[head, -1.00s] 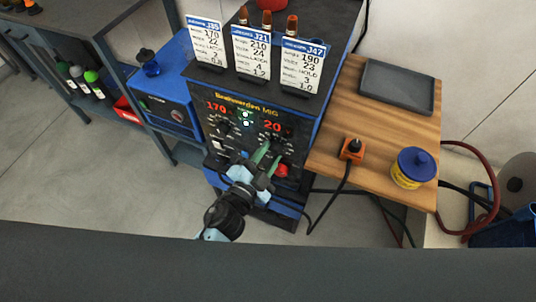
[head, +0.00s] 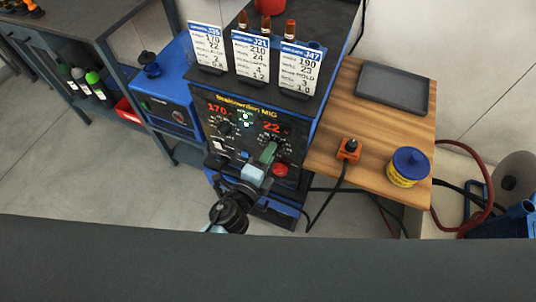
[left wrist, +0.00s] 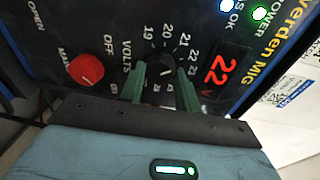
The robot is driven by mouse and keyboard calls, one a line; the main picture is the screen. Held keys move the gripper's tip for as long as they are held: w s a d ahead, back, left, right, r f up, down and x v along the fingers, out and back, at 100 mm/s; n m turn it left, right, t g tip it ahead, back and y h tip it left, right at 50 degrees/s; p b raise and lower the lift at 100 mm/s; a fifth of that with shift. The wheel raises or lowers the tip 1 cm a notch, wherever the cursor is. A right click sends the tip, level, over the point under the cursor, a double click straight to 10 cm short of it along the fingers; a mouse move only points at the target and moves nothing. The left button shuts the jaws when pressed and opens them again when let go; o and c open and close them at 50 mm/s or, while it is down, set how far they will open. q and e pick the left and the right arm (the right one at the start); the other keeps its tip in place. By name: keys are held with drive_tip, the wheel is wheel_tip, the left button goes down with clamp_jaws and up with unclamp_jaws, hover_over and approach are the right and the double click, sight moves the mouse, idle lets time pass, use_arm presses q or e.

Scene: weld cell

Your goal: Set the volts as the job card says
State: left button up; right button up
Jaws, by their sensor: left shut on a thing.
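The MIG welder (head: 240,105) has a black front panel with red readouts. The left readout shows 170 and the volts readout (head: 271,127) shows 22; the left wrist view also shows 22 V (left wrist: 221,72). My left gripper (head: 270,152) is shut on the volts knob (left wrist: 160,68), whose dial marks run around it; the fingers hide part of the knob. Three job cards stand on top: J35 (head: 207,48) with 170 and 22, J21 (head: 250,57) with 210 and 24, J47 (head: 299,68) with 190 and 23. My right gripper is not in view.
A red main knob (left wrist: 85,69) sits beside the volts dial. A wooden bench (head: 370,125) at right holds a grey tray (head: 393,86), an orange-based black part (head: 348,149) and a blue-lidded tub (head: 408,168). A blue unit (head: 165,100) stands left of the welder.

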use_arm(q)
drive_tip(key=shift+m, duration=0.4)
drive_tip(key=o, duration=1)
drive_tip(key=shift+c, duration=0.2)
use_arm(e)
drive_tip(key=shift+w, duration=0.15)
use_arm(q)
drive_tip(key=v, duration=0.7)
drive_tip(key=shift+s, duration=0.4)
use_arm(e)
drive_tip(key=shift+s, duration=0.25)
use_arm(q)
drive_tip(key=shift+a, duration=0.15)
drive_tip(key=s+a+f+n+g+y+p, duration=0.2)
drive_tip(key=s+a+n, duration=0.5)
drive_tip(key=s+n, duration=0.4)
drive_tip(key=s+a+f+n+g+y+p, duration=0.2)
drive_tip(key=s+a+f+n, duration=0.4)
drive_tip(key=s+n, duration=0.5)
drive_tip(key=s+a+g+p, duration=0.1)
drive_tip(key=a+g, duration=0.1)
drive_tip(key=shift+s+a+g+y, duration=0.2)
drive_tip(key=shift+g+y, duration=0.1)
drive_tip(key=shift+y, duration=0.1)
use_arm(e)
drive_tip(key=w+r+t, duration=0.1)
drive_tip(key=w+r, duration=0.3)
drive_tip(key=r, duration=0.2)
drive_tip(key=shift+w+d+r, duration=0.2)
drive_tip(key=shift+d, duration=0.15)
